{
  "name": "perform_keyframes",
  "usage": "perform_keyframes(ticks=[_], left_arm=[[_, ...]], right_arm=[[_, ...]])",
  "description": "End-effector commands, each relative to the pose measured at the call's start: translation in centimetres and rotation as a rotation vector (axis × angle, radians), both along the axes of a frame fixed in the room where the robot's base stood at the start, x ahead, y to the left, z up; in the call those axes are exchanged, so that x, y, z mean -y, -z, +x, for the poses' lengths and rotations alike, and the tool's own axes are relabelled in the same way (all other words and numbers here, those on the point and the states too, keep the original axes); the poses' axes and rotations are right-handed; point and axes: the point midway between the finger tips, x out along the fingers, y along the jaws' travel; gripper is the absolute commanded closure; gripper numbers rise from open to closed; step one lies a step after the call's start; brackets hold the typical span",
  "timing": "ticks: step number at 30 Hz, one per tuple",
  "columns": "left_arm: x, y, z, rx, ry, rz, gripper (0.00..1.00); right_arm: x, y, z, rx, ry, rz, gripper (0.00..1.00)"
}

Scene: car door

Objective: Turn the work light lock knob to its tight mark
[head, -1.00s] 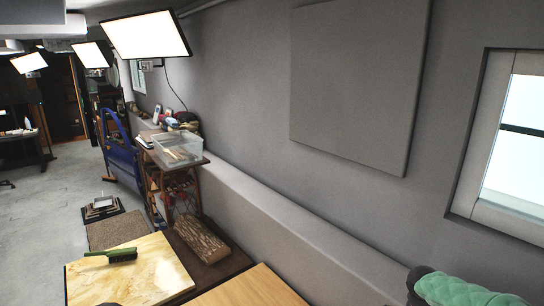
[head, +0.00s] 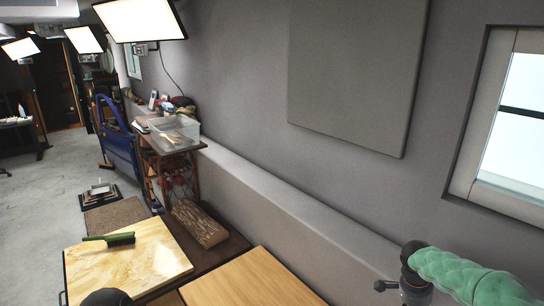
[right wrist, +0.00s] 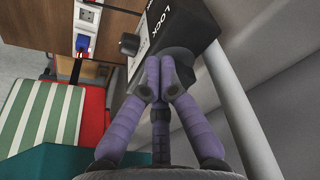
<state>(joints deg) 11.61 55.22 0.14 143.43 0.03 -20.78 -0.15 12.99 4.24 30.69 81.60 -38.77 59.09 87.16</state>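A black box (right wrist: 187,25) with white LOCK lettering is at the top of the right wrist view. A small dark cylinder (right wrist: 130,44) sticks out at its left; I cannot tell whether it is the knob. No tight mark can be read. My right gripper (right wrist: 160,62) has purple fingers with their tips together in front of the box. A dark grey rounded part (right wrist: 184,62) lies just behind the tips; contact cannot be judged. In the head view, lit panels such as the nearest work light (head: 140,20) stand along the wall. My left gripper is not in view.
Power sockets (right wrist: 87,16) with a blue plug (right wrist: 83,43) are beside the box, near a striped green-and-white surface (right wrist: 38,125). In the head view are a blue car door (head: 118,140), a clear bin (head: 175,133), and a brush (head: 108,239) on a wooden board (head: 150,262).

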Motion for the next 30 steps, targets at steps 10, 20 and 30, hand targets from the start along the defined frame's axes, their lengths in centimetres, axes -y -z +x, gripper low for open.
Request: perform_keyframes(ticks=[10,20,30], left_arm=[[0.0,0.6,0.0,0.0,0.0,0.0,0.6],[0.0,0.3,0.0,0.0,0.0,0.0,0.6],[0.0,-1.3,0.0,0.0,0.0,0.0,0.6]], right_arm=[[0.0,-0.4,0.3,0.011,0.002,-0.009,1.0],[-0.5,-1.2,0.2,0.007,0.0,-0.006,1.0],[-0.6,-4.6,0.1,0.005,0.001,-0.004,1.0]])
